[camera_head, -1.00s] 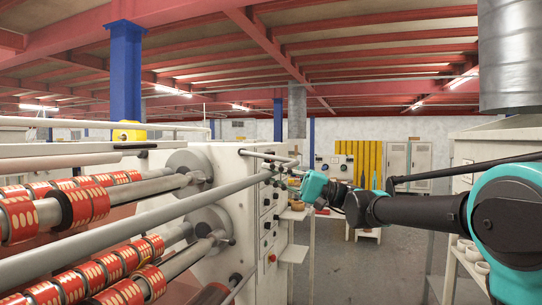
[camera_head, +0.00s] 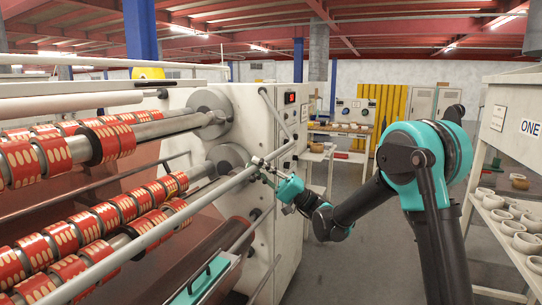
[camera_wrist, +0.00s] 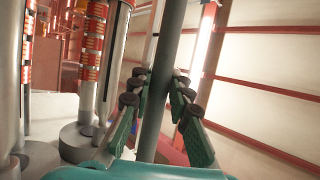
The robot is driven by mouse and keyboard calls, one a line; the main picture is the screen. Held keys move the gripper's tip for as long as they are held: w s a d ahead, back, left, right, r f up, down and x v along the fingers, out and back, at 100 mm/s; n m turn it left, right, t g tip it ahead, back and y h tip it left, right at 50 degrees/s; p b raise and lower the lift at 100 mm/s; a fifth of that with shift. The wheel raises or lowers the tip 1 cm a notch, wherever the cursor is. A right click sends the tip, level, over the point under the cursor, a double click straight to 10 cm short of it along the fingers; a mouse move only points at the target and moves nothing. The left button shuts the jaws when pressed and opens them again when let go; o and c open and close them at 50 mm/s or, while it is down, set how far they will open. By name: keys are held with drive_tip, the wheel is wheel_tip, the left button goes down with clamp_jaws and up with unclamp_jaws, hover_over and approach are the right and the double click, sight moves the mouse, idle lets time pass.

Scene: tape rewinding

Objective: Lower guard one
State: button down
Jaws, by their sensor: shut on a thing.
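The guard is a long grey bar (camera_head: 150,236) that runs across the front of the winding machine (camera_head: 285,225) from the lower left. A thin link (camera_head: 276,115) on the machine's end panel slopes down to the bar's far end. My gripper (camera_head: 262,170) is shut on the bar near that end. In the wrist view the bar (camera_wrist: 152,120) passes between the green fingers of my gripper (camera_wrist: 158,92).
Red tape rolls (camera_head: 112,140) sit on two spindles behind the bar. A teal-handled panel (camera_head: 200,280) lies low at the machine's front. On the right, a rack labelled ONE holds several white rolls (camera_head: 512,225). Grey floor (camera_head: 350,265) is open between machine and rack.

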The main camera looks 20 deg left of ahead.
drive_tip(key=shift+w+a+f, duration=0.1)
drive_tip(key=shift+a+f, duration=0.35)
drive_tip(key=shift+a, duration=0.4)
drive_tip(key=shift+w+a+f, duration=0.1)
drive_tip(key=shift+a+f, duration=0.4)
drive_tip(key=shift+a, duration=0.4)
drive_tip(key=shift+w+a+f, duration=0.1)
drive_tip(key=shift+a+f, duration=0.35)
drive_tip(key=shift+a, duration=0.4)
drive_tip(key=c, duration=1.4)
unclamp_jaws()
drive_tip(key=shift+a+f, duration=0.1)
drive_tip(key=shift+a, duration=0.1)
drive_tip(key=shift+d, duration=0.15)
drive_tip(key=v, duration=1.1)
drive_tip(key=shift+w+d+f, duration=0.1)
drive_tip(key=shift+d+f, duration=0.2)
